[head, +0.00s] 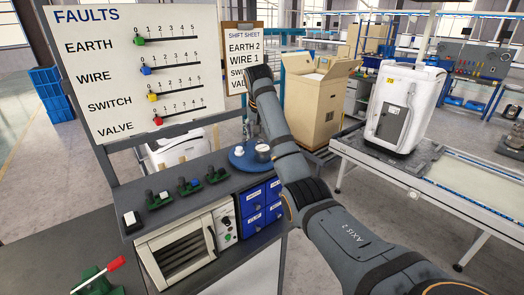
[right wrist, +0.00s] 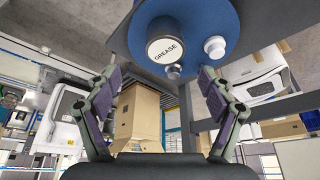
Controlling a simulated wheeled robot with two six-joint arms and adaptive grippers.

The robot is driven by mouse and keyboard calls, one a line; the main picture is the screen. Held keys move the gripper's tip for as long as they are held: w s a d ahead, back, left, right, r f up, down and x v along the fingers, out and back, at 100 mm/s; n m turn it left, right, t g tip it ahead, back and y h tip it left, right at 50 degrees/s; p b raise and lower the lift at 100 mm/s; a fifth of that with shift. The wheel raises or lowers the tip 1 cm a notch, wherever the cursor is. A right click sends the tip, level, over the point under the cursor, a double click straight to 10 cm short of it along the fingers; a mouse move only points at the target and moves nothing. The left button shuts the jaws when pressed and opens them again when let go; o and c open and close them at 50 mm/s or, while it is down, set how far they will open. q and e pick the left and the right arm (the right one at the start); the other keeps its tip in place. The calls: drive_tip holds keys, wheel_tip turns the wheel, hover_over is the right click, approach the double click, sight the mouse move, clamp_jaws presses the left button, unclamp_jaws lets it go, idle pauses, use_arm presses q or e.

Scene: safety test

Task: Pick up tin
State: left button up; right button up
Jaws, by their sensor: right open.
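The tin (right wrist: 165,45), with a white lid reading GREASE, stands on a round blue plate (right wrist: 205,22) in the right wrist view. In the head view the tin (head: 263,151) is at the plate's right side, close beside my right arm. My right gripper (right wrist: 158,72) is open and empty, its two fingers spread wide to either side of the tin's line. The tin is beyond the fingertips and I see no contact. My arm partly covers the gripper in the head view. My left gripper is not in view.
A white knob-like piece (head: 239,151) shares the blue plate (head: 241,163). Blue drawers (head: 252,211) and a slatted white unit (head: 178,249) are below. Small green-based switches (head: 190,187) line the bench. A FAULTS board (head: 103,96) rises behind, left; a cardboard box (head: 312,108) stands behind, right.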

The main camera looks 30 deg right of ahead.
sight(262, 148)
drive_tip(key=shift+p+x, duration=0.35)
drive_tip(key=shift+x, duration=0.85)
drive_tip(key=shift+w+d+f, duration=0.1)
drive_tip(key=shift+w+f, duration=0.55)
drive_tip(key=shift+w, duration=0.2)
drive_tip(key=p+x, duration=0.2)
drive_tip(key=p, duration=0.1)
drive_tip(key=shift+s, duration=0.1)
wheel_tip(262, 148, down, 2)
drive_tip(key=shift+d+p, duration=0.2)
drive_tip(key=shift+p, duration=0.25)
drive_tip(key=shift+w+f, duration=0.2)
drive_tip(key=shift+f, duration=0.15)
drive_tip(key=shift+c, duration=1.3)
drive_tip(key=c, duration=1)
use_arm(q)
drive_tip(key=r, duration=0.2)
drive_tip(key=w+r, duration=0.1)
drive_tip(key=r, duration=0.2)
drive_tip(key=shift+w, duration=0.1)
use_arm(e)
drive_tip(key=shift+c, duration=0.3)
